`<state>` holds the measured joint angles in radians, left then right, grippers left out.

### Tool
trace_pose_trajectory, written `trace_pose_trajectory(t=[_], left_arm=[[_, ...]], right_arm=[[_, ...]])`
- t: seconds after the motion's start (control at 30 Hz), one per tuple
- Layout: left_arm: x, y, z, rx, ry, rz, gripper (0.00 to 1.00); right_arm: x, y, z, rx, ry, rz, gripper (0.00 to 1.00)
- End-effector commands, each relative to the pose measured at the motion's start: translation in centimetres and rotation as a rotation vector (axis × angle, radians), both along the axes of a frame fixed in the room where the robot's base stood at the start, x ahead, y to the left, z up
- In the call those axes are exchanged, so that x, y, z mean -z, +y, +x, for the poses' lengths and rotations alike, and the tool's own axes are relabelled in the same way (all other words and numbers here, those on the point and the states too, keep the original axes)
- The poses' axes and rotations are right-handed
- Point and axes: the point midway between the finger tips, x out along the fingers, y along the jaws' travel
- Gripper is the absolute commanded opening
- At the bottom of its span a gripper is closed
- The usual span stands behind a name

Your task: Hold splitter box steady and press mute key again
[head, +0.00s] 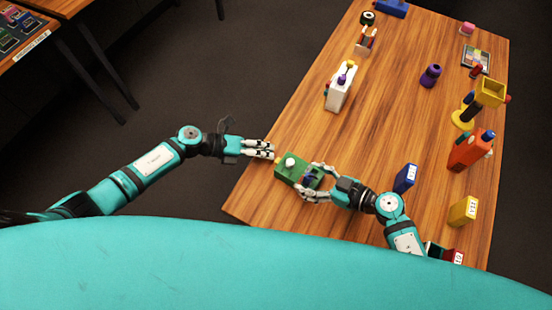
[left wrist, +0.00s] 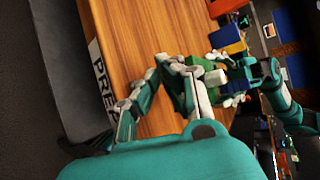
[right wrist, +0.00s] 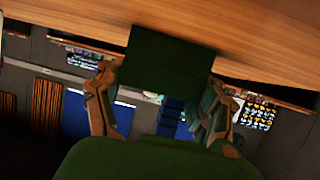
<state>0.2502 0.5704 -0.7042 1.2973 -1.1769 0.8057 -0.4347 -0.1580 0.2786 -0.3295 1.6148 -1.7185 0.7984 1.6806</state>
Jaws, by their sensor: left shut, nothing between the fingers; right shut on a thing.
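A small green box (head: 285,168) with a white ball-like knob on top sits near the left edge of the wooden table. My right gripper (head: 318,183) is shut on the box from its right side. In the right wrist view the box is a dark green block (right wrist: 170,75) between the fingers. My left gripper (head: 270,150) is shut and empty, just left of the box, its fingertips near the table edge. In the left wrist view its fingers (left wrist: 177,90) hide part of the green box (left wrist: 214,77). I cannot make out a mute key.
Blue (head: 405,178) and yellow (head: 463,211) labelled blocks stand to the right of my right gripper. A white box (head: 340,90) with coloured parts stands farther up the table. The table's middle is clear.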

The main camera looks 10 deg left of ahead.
Motion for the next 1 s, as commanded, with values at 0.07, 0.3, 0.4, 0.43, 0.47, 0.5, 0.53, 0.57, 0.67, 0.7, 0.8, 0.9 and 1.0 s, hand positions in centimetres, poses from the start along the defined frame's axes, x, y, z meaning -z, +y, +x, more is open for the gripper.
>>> trace_pose_trajectory(t=[0.07,0.3,0.4,0.43,0.47,0.5,0.53,0.57,0.67,0.7,0.8,0.9,1.0], left_arm=[[0.01,-0.27,-0.16,0.001,0.000,-0.001,0.00],[-0.01,-0.32,-0.16,0.000,0.000,0.000,0.00],[0.00,-0.33,-0.16,0.000,0.000,0.000,0.00],[-0.01,-0.34,-0.16,0.000,0.000,0.000,0.00],[-0.02,-0.35,-0.16,0.000,0.000,0.000,0.00],[-0.01,-0.37,-0.17,0.000,-0.001,0.000,0.00],[-0.02,-0.40,-0.18,0.000,-0.001,0.000,0.00],[-0.02,-0.43,-0.19,0.000,-0.001,0.000,0.00],[-0.01,-0.54,-0.24,0.000,-0.001,0.000,0.00],[-0.02,-0.58,-0.25,0.000,-0.001,0.000,0.00],[-0.02,-0.70,-0.30,0.000,-0.001,0.000,0.00],[-0.02,-0.81,-0.36,0.000,-0.001,0.000,0.00],[0.00,-0.92,-0.41,0.000,-0.001,0.000,0.00]], right_arm=[[0.04,-0.01,-0.02,0.000,0.000,-0.001,0.31],[0.04,-0.01,-0.02,0.000,0.000,-0.001,0.31],[0.04,-0.01,-0.02,0.000,0.000,-0.001,0.31],[0.04,-0.01,-0.02,0.000,0.000,-0.001,0.31],[0.04,-0.01,-0.02,0.000,0.000,-0.001,0.31],[0.04,-0.01,-0.02,0.000,0.000,-0.001,0.31],[0.04,-0.01,-0.02,0.000,0.000,-0.001,0.31],[0.04,-0.01,-0.02,0.000,0.000,-0.001,0.31],[0.04,-0.01,-0.02,0.000,0.000,-0.001,0.31],[0.04,-0.01,-0.02,0.000,0.000,-0.001,0.31],[0.04,-0.01,-0.02,0.000,0.000,-0.001,0.31],[0.04,-0.01,-0.02,0.000,0.000,-0.001,0.31],[0.04,-0.01,-0.02,0.000,0.000,-0.001,0.31]])
